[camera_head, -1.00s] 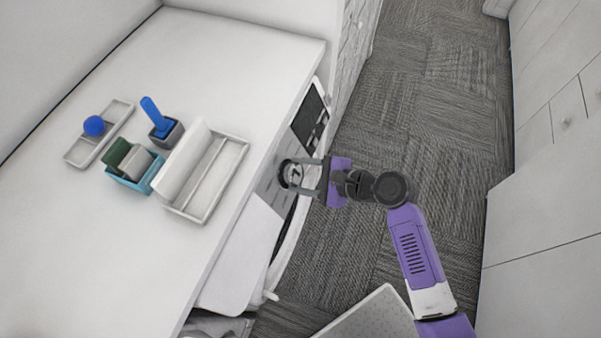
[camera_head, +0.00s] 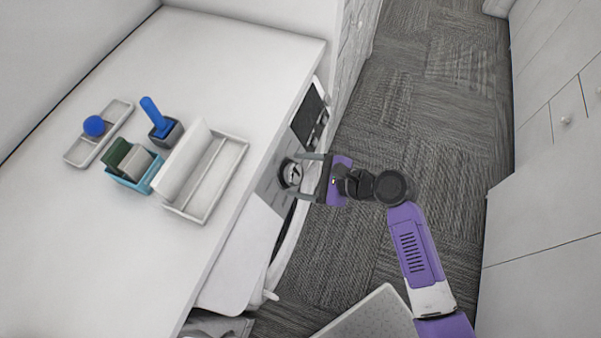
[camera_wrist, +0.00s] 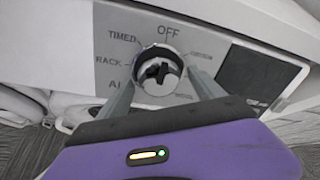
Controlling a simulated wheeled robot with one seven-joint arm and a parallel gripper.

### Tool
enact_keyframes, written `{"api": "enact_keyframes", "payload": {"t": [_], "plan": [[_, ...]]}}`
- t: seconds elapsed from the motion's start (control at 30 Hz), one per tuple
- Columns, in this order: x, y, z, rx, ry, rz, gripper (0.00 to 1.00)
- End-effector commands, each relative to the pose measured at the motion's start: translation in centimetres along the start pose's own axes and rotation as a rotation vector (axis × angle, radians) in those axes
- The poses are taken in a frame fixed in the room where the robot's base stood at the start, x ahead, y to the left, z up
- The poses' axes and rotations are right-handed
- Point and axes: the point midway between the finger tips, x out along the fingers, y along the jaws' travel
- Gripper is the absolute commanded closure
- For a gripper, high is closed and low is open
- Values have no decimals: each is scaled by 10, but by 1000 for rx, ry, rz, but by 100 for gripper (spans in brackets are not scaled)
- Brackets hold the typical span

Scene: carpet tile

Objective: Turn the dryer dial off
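The dryer dial (camera_wrist: 158,72) is a round knob with a white ring and a dark cross-shaped grip, set on a grey panel marked OFF above it, TIMED and RACK to its left. It also shows in the head view (camera_head: 291,174) on the dryer's front. My gripper (camera_wrist: 160,88) is open, one finger on each side of the dial's lower part. Whether the fingertips touch the dial cannot be told. In the head view my gripper (camera_head: 307,176) reaches the panel from the right, its fingers apart around the dial.
A dark display (camera_wrist: 255,74) lies right of the dial. The white dryer door (camera_head: 243,255) is below the panel. The white counter (camera_head: 250,70) above holds trays (camera_head: 222,178) and small containers, away from my arm. Carpet floor (camera_head: 400,120) is open to the right.

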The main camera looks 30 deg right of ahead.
Motion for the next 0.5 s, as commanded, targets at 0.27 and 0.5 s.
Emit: {"api": "enact_keyframes", "payload": {"t": [0.27, 0.5], "plan": [[0, 0, 1, -1, -3, 0, 23], [-23, 0, 0, -1, -1, -2, 23]]}}
